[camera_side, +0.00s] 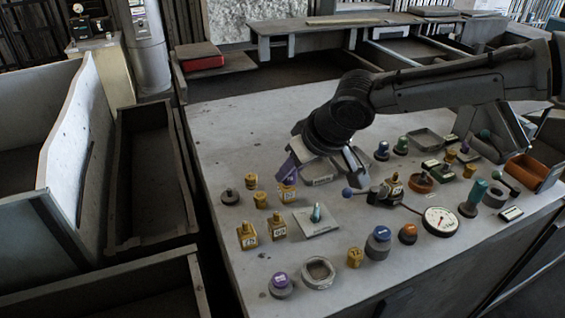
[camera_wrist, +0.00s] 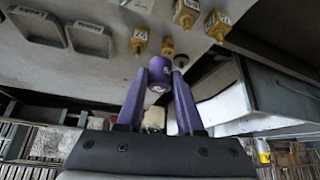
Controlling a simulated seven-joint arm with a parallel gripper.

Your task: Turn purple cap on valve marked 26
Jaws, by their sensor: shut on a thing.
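The purple cap (camera_wrist: 158,72) is in the middle of the wrist view, between the two purple fingers of my gripper (camera_wrist: 159,78). My gripper is shut on it, one finger on each side. In the side view my gripper (camera_side: 289,173) points down at a yellow valve (camera_side: 288,193) near the table's left part. The purple finger hides most of the cap there, and I cannot tell cap from finger. The valve's number is too small to read surely.
Other yellow valves (camera_side: 247,236) stand close by on the grey table (camera_side: 240,130). A grey plate with a teal lever (camera_side: 316,212) lies just right of them. A blue-balled lever (camera_side: 348,192), a dial gauge (camera_side: 440,221) and a purple-topped knob (camera_side: 280,281) stand around.

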